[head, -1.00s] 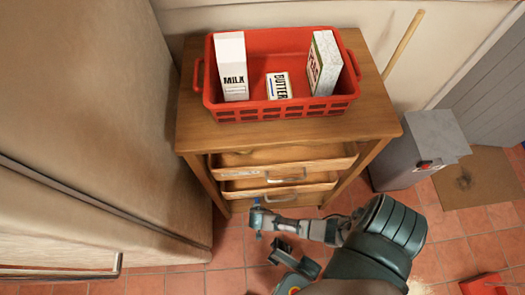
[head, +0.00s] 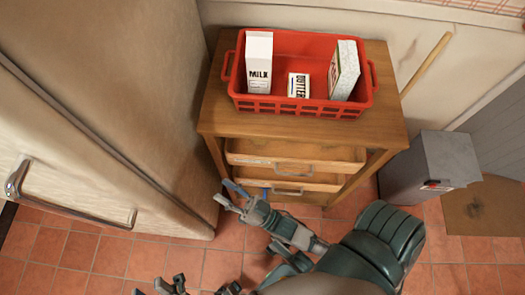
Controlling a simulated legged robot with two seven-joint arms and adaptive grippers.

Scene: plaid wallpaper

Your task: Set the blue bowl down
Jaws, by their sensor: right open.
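No blue bowl can be made out in the head view. My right gripper (head: 228,194) is low in front of the wooden cabinet's drawers, near the right edge of the fridge. Its jaws are open and I see no bowl between them. Small blue parts show at the fingers; they are too small to identify. Dark gripper parts, seemingly my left gripper (head: 200,288), show at the bottom edge, mostly cut off, so its jaws cannot be read.
A red basket (head: 305,104) on the wooden cabinet (head: 222,118) holds a milk carton (head: 259,65), butter (head: 299,86) and another carton (head: 344,72). The fridge (head: 135,110) stands left, a grey bin (head: 432,165) right. Tiled floor (head: 110,255) is clear at lower left.

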